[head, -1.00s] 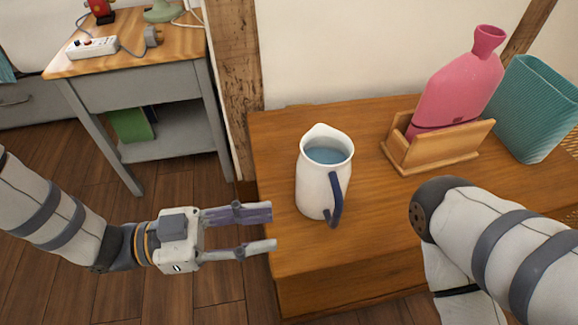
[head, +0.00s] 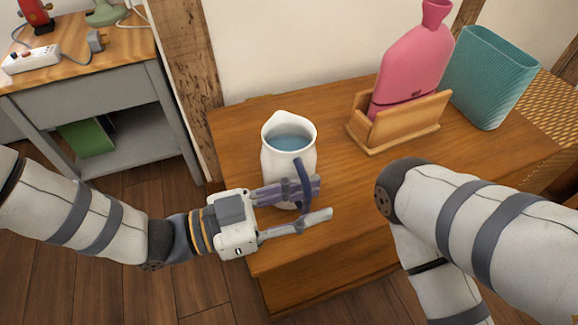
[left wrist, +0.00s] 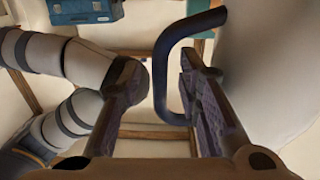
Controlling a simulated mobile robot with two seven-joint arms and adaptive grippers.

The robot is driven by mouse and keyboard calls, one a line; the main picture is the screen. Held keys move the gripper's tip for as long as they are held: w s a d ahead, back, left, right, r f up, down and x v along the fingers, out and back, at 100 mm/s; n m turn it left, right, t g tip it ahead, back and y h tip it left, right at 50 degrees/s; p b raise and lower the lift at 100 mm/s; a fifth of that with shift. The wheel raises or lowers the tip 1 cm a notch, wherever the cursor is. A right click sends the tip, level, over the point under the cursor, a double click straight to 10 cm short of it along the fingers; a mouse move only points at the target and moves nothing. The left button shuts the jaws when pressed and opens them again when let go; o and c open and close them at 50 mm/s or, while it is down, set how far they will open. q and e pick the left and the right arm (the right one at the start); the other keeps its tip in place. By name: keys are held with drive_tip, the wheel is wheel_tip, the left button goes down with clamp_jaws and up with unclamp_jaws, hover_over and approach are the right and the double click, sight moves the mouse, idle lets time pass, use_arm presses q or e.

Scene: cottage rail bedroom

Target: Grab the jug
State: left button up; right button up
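The jug (head: 278,162) is white with a dark blue handle and bluish contents, and stands upright near the front left of the wooden top. My left gripper (head: 324,202) is open at the jug's handle side. In the left wrist view the handle (left wrist: 164,75) lies between the two spread fingers (left wrist: 165,75), with a visible gap on the left finger's side. The right finger is between the handle and the jug's pale body (left wrist: 275,65). The far finger partly hides the jug's lower part in the head view. My right arm is bent at the right; its gripper is out of view.
The wooden cabinet top (head: 335,185) bears a wooden holder (head: 405,125) with a pink bottle (head: 415,65) and a teal ribbed bin (head: 490,75) farther right. A grey side table (head: 100,95) with a power strip (head: 30,57) stands at left.

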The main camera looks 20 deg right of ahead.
use_arm(q)
clamp_jaws()
drive_tip(key=shift+r, duration=0.15)
use_arm(e)
drive_tip(key=shift+r, duration=0.1)
